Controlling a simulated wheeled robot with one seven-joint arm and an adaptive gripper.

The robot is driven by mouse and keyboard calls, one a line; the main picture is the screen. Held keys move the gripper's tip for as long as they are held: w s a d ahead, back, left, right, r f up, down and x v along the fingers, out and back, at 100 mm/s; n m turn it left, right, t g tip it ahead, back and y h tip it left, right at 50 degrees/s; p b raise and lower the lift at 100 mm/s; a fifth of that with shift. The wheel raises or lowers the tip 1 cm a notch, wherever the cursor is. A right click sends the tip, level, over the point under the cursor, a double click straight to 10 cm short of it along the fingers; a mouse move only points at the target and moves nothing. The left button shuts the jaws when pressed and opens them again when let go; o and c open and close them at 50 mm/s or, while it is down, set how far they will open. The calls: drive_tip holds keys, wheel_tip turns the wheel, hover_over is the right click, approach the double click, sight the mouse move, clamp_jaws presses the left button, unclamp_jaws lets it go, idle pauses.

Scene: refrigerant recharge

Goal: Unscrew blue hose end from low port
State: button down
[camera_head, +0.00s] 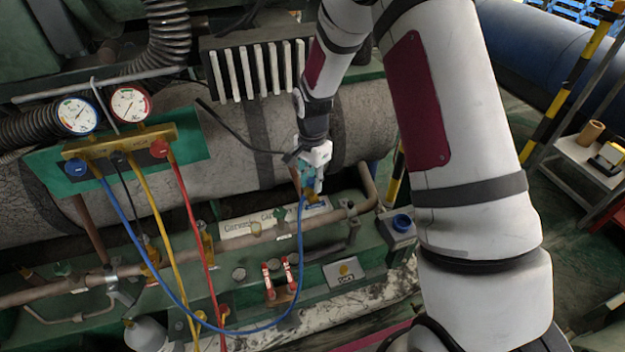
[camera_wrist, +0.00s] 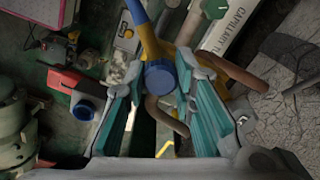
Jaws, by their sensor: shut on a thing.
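My gripper (camera_head: 312,185) is at the end of the lowered arm, over the right part of the green pipe bench. In the wrist view its teal-padded fingers (camera_wrist: 160,75) close on the round blue hose end (camera_wrist: 160,77), which shows between the fingertips. The blue hose (camera_head: 300,230) loops from the gauge manifold's left side down and up to my gripper; in the wrist view it leaves at the top (camera_wrist: 138,14). A yellow fitting (camera_wrist: 150,46) joins it to the hose end. The low port is hidden, so I cannot tell whether the threads are engaged.
The gauge manifold (camera_head: 120,147) hangs at left, with yellow (camera_head: 160,220) and red (camera_head: 190,200) hoses running down. A thick grey pipe (camera_head: 240,135) lies behind my gripper. Red-handled valves (camera_head: 280,275) and a blue-capped box (camera_head: 398,232) stand nearby. A copper pipe (camera_head: 370,185) bends close right.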

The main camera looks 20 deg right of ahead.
sight(312, 179)
drive_tip(key=shift+w+n, duration=0.15)
drive_tip(key=shift+n, duration=0.85)
drive_tip(key=shift+r, duration=0.2)
drive_tip(key=shift+r+p, duration=1)
drive_tip(key=shift+r, duration=1.35)
